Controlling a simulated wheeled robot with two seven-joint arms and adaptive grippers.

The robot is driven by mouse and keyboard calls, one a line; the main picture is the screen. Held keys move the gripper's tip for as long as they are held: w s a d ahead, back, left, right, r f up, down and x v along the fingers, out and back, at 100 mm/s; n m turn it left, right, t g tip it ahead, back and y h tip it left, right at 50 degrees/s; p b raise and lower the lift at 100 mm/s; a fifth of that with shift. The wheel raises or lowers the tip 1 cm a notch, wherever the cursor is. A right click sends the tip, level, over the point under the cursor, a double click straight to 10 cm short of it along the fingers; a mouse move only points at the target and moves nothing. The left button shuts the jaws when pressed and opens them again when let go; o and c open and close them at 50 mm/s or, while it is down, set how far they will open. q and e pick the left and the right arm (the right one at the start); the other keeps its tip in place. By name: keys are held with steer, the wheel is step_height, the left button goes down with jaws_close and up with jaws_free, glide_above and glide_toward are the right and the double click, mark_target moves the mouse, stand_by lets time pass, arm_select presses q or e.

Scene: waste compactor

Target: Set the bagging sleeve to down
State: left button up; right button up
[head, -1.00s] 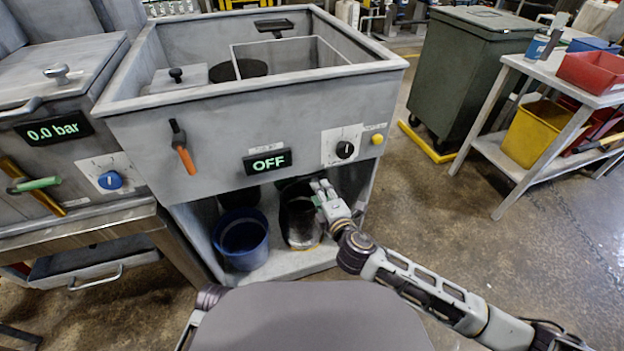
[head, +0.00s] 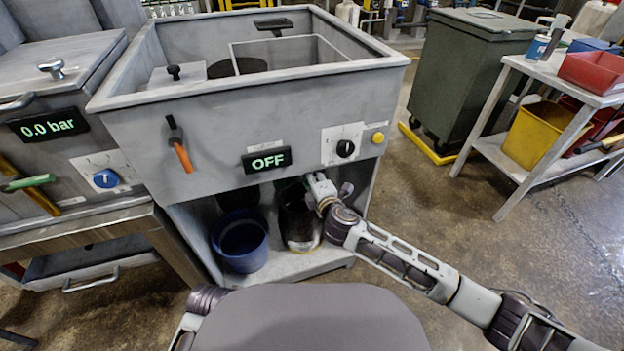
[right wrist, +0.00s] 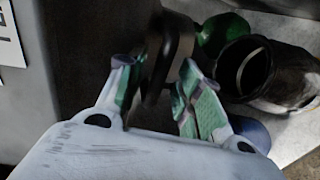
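No part is labelled as the bagging sleeve, so I cannot tell for sure which it is. A dark looped handle (right wrist: 172,45) shows in the right wrist view, under the grey machine (head: 230,120). My right gripper (right wrist: 157,70) has its fingers apart on either side of this handle; contact is not clear. In the head view the right gripper (head: 318,185) is just below the machine's front edge, above a dark open container (head: 298,228); the handle is hidden there. The container also shows in the right wrist view (right wrist: 285,80). My left gripper is out of view.
The machine front carries an orange-handled lever (head: 180,148), an OFF display (head: 267,160), a black knob (head: 345,148) and a yellow button (head: 378,138). A blue bucket (head: 240,242) stands on the lower shelf. A green round object (right wrist: 222,32) is close to the right fingers.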

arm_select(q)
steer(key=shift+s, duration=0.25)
arm_select(e)
steer(key=shift+w, duration=0.1)
jaws_close()
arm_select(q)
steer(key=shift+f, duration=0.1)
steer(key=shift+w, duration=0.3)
arm_select(e)
steer(key=shift+f, duration=0.15)
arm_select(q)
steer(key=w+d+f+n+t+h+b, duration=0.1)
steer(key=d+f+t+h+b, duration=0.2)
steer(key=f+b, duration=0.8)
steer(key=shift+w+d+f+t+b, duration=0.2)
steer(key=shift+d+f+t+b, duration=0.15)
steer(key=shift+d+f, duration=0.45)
arm_select(e)
step_height(320, 180, down, 19)
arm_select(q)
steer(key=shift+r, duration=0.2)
